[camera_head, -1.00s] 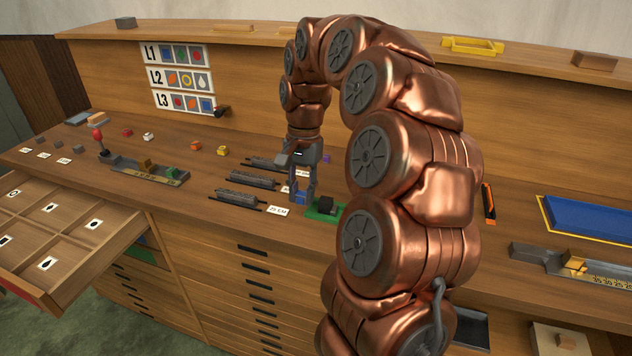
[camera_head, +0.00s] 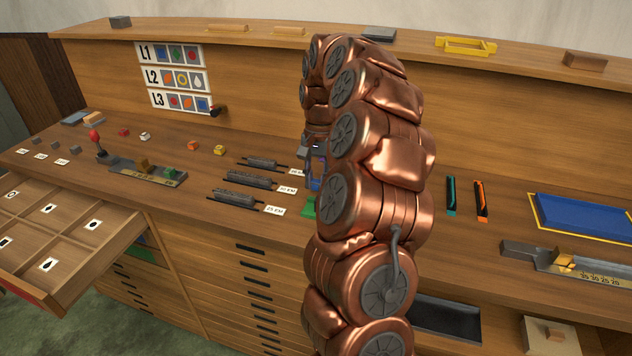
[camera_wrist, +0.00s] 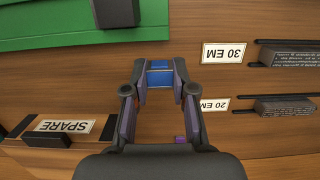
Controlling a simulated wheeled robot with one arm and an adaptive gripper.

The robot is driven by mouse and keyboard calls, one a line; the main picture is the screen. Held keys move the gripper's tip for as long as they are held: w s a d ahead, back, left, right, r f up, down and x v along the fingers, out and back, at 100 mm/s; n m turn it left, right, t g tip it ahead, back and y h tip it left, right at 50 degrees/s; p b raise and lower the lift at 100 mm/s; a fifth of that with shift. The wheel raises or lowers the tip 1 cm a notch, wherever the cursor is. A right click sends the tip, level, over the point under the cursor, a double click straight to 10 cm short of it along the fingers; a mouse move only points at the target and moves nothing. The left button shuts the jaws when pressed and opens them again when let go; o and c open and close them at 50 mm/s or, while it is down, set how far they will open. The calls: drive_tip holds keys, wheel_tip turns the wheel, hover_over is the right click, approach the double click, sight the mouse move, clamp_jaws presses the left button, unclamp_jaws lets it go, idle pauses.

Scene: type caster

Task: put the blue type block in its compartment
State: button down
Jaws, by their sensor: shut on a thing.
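The blue type block (camera_wrist: 159,77) sits between the fingertips of my gripper (camera_wrist: 159,88) in the wrist view, which is shut on it. In the head view my gripper (camera_head: 316,172) is largely hidden behind my copper arm. Only a bit of blue shows at its tips, above the bench, near the green pad (camera_head: 308,207). An open drawer (camera_head: 130,226) at the left has several compartments, each with a card bearing a dark printed shape. I cannot tell which compartment matches the block.
Dark type bars with number labels (camera_head: 285,189) lie left of my gripper. A metal composing tray (camera_head: 125,170), a red-knobbed lever (camera_head: 94,136) and small coloured blocks stand between them and the drawer. In the wrist view, a SPARE label (camera_wrist: 65,125) is at left.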

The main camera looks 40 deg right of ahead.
drive_tip(key=shift+f, duration=0.7)
drive_tip(key=shift+f, duration=0.2)
drive_tip(key=c, duration=0.9)
unclamp_jaws()
drive_tip(key=shift+c, duration=0.2)
drive_tip(key=shift+r, duration=0.1)
wheel_tip(320, 180, up, 12)
drive_tip(key=w+d, duration=0.1)
drive_tip(key=shift+d, duration=0.3)
